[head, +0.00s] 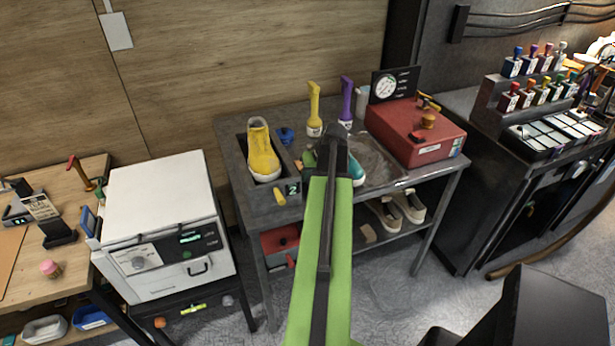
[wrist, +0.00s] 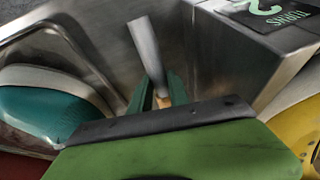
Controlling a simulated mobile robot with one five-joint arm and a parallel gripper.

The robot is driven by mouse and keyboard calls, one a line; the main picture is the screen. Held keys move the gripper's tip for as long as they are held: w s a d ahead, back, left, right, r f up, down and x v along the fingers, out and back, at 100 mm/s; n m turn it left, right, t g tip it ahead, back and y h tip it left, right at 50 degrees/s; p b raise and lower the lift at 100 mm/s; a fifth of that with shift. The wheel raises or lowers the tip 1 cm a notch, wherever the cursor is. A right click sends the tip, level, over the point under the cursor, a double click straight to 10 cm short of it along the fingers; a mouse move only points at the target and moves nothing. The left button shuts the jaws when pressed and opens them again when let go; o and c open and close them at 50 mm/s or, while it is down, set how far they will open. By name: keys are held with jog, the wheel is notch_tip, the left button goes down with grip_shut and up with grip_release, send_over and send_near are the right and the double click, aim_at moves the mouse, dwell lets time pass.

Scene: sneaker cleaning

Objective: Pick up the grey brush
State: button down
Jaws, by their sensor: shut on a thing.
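My gripper (wrist: 158,97) has dark green fingers closed around the grey brush (wrist: 147,48) in the wrist view. The brush's grey, rod-like part rises past the fingertips, tilted slightly left. A small tan part shows between the fingers, and the rest of the brush is hidden behind my gripper. In the head view my green arm reaches over the metal bench (head: 235,130), and its dark end covers the gripper and the brush there.
A yellow shoe (head: 262,155) stands in a metal bay left of my arm. A teal shoe (wrist: 40,112) lies in the metal basin (head: 382,172) on the other side. Yellow (head: 314,105) and purple (head: 346,98) upright tools and a red box (head: 415,135) stand behind and right.

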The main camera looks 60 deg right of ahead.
notch_tip(320, 180, up, 5)
jog(key=p, duration=0.4)
jog(key=shift+p, duration=0.3)
jog(key=s+a+r+p, duration=0.1)
jog(key=s+r+p, duration=0.5)
jog(key=s, duration=0.5)
jog(key=shift+s, duration=0.3)
jog(key=c, duration=1.9)
grip_release()
grip_shut()
